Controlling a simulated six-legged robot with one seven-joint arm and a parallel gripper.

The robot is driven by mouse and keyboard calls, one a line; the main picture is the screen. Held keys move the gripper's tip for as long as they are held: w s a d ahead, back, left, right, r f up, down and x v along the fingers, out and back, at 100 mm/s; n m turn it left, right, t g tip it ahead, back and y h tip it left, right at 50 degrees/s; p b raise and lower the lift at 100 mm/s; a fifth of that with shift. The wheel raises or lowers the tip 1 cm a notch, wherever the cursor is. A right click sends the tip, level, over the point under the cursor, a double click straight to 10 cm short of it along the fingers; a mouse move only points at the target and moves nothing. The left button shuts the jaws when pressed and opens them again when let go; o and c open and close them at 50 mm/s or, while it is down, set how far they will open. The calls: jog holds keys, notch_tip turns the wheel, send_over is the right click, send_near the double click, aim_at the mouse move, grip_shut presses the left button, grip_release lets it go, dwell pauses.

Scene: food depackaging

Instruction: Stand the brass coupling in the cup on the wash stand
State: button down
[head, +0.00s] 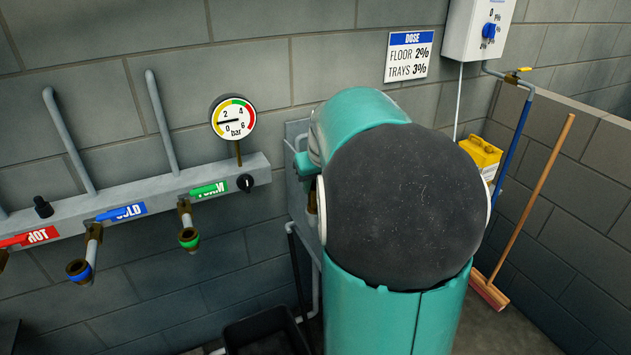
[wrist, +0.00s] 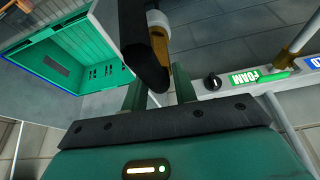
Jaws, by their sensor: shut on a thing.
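In the wrist view my gripper (wrist: 158,91) has its two green fingers on either side of a dark hose-like piece with a brass coupling (wrist: 159,38) and a pale collar. It is shut on this piece, which sticks out beyond the fingertips. The exact contact is partly hidden by the dark part. In the head view my teal arm fills the middle and hides the gripper. A small brass patch shows at the arm's left edge there. A grey wash stand panel (head: 297,135) shows partly behind the arm. I cannot make out the cup in either view.
A grey wall manifold (head: 150,194) carries red, blue and green valve handles and a pressure gauge (head: 233,118). A black tub (head: 268,332) stands low beside my arm. A broom (head: 535,195) leans at the right. A green crate (wrist: 88,50) shows in the wrist view.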

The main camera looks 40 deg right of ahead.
jog(key=shift+f, duration=0.1)
dwell(0.6)
jog(key=c, duration=1)
grip_release()
jog(key=shift+c, duration=0.2)
jog(key=v, duration=1.3)
jog(key=shift+r, duration=0.35)
jog(key=shift+s, duration=0.15)
jog(key=s+a+f+n+y, duration=0.1)
jog(key=s+a+f+n, duration=0.15)
jog(key=a, duration=1.45)
jog(key=s+a+f, duration=0.3)
jog(key=s+a, duration=0.1)
jog(key=a, duration=0.2)
jog(key=s+a+f+n+t, duration=0.1)
jog(key=s+a+f, duration=0.3)
jog(key=s+a, duration=0.1)
jog(key=shift+a+f+y, duration=0.2)
jog(key=shift+a+y, duration=0.1)
jog(key=shift+a, duration=0.3)
